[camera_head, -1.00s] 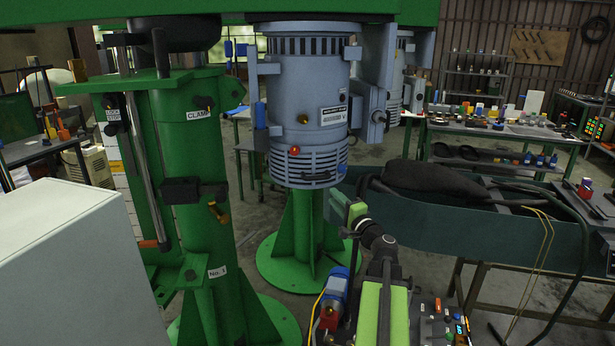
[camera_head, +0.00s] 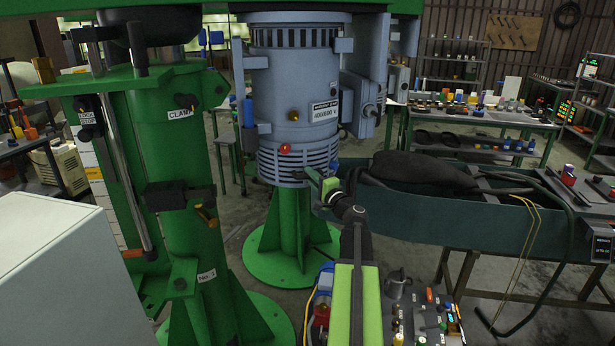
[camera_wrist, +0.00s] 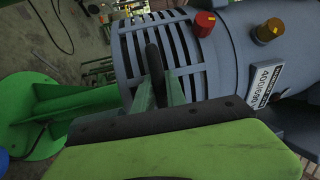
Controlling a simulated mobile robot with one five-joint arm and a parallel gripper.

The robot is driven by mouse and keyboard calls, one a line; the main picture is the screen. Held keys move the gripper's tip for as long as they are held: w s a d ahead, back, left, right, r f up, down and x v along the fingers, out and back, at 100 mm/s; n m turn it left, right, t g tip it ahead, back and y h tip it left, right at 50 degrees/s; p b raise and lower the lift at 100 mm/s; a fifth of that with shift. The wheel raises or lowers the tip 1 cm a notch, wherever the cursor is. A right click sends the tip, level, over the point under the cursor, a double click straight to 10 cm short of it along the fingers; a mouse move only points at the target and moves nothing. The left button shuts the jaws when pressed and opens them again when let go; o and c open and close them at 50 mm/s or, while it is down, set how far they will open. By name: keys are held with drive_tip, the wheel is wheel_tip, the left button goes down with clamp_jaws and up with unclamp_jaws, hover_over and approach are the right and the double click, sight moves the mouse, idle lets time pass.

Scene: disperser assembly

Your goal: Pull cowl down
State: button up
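The cowl (camera_head: 283,160) is the slotted blue-grey lower cover of the motor (camera_head: 293,95), and it sits against the motor's underside. It also shows in the wrist view (camera_wrist: 130,50), with the slots running across it. A dark handle (camera_wrist: 155,68) stands out from the cowl. My gripper (camera_head: 320,181) is at the cowl's lower right front. In the wrist view my gripper's two fingers (camera_wrist: 162,92) lie on either side of the handle, close to it. I cannot tell whether they press on it.
A red knob (camera_head: 285,148) and a yellow knob (camera_head: 293,115) stick out above the gripper. A green pedestal (camera_head: 295,225) stands below the motor. The green clamp column (camera_head: 185,240) is to the left. A dark green trough bench (camera_head: 430,215) is close on the right.

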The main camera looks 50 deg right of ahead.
clamp_jaws()
drive_tip(key=shift+w+a, duration=0.1)
drive_tip(key=shift+a, duration=0.1)
idle(0.9)
wheel_tip(320, 180, down, 9)
drive_tip(key=b, duration=0.9)
drive_tip(key=shift+a+f, duration=0.15)
drive_tip(key=shift+o, duration=1.5)
unclamp_jaws()
drive_tip(key=shift+o, duration=0.5)
drive_tip(key=shift+w+f, duration=0.1)
drive_tip(key=shift+f, duration=0.05)
drive_tip(key=shift+d, duration=0.2)
